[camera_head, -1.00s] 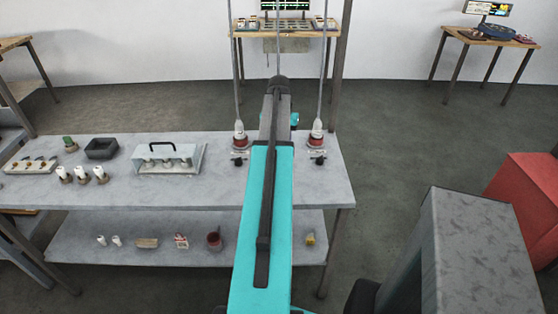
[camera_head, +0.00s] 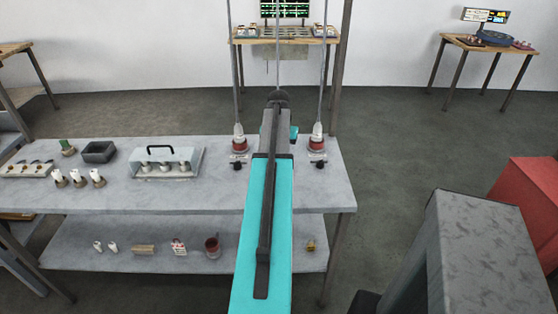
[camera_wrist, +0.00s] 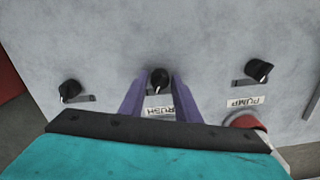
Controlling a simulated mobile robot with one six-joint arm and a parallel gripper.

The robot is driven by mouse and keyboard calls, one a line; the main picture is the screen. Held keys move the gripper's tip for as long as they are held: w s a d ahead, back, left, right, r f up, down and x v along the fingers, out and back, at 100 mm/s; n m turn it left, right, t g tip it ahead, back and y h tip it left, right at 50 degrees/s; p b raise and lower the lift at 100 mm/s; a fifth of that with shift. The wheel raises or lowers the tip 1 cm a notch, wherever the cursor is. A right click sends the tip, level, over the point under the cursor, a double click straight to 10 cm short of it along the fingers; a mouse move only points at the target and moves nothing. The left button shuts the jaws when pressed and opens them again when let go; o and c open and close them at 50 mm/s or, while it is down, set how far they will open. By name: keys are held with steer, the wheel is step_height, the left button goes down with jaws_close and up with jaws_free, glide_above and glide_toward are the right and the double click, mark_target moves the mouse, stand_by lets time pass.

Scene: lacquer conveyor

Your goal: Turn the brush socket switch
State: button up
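The brush socket switch is a black rotary knob (camera_wrist: 158,80) on the grey bench top in the wrist view. A label with letters reading "RUSH" (camera_wrist: 159,112) lies beside it, upside down and partly covered. My gripper (camera_wrist: 159,86) has its two purple fingers on either side of this knob, with a small gap showing at each side. It looks open. In the head view my teal arm hides this knob and my gripper.
A second knob (camera_wrist: 258,70) with a "PUMP" label (camera_wrist: 245,103) sits right, near a red-based fitting (camera_wrist: 245,123). A third knob (camera_wrist: 70,91) sits left. Two red-based plugs (camera_head: 239,142) (camera_head: 317,142) hang on cables. A handled rack (camera_head: 167,163) and dark tray (camera_head: 98,152) stand left.

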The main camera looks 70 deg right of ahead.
steer(key=c, duration=0.6)
steer(key=shift+n, duration=0.6)
steer(key=n+p, duration=0.1)
steer(key=n, duration=0.3)
steer(key=n+p, duration=0.1)
steer(key=n, duration=0.5)
steer(key=shift+n, duration=0.4)
steer(key=o, duration=1)
steer(key=shift+o, duration=0.2)
